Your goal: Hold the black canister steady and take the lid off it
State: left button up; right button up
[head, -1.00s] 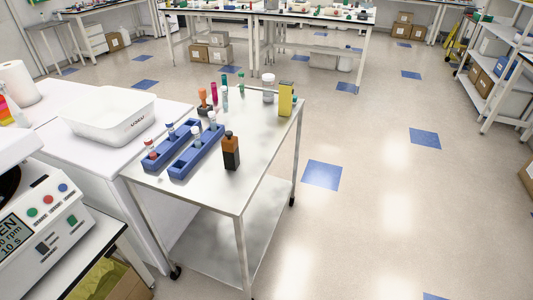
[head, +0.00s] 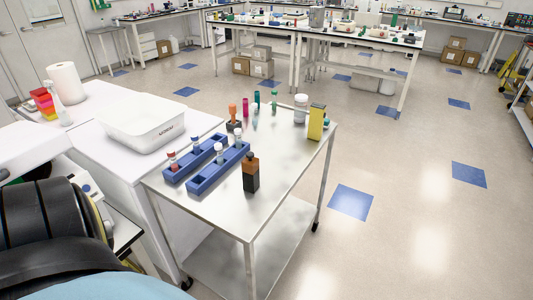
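I see no thing that is clearly a black canister with a lid. The closest in colour is a small upright bottle (head: 251,174) with a black lower part, an orange-brown upper part and a dark cap, standing on the steel cart (head: 290,160). A white jar (head: 300,108) stands at the cart's far side. Neither gripper shows. A large black rounded part of my own arm fills the lower left, and no fingers are visible on it.
The cart also holds blue tube racks (head: 218,168), several tubes and a yellow box (head: 317,122). A white bench (head: 95,135) with a white tub (head: 142,124) and a paper roll (head: 65,83) stands left. The floor at right is open.

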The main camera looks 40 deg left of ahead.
aim_at(251, 182)
jog(key=i, duration=1.95)
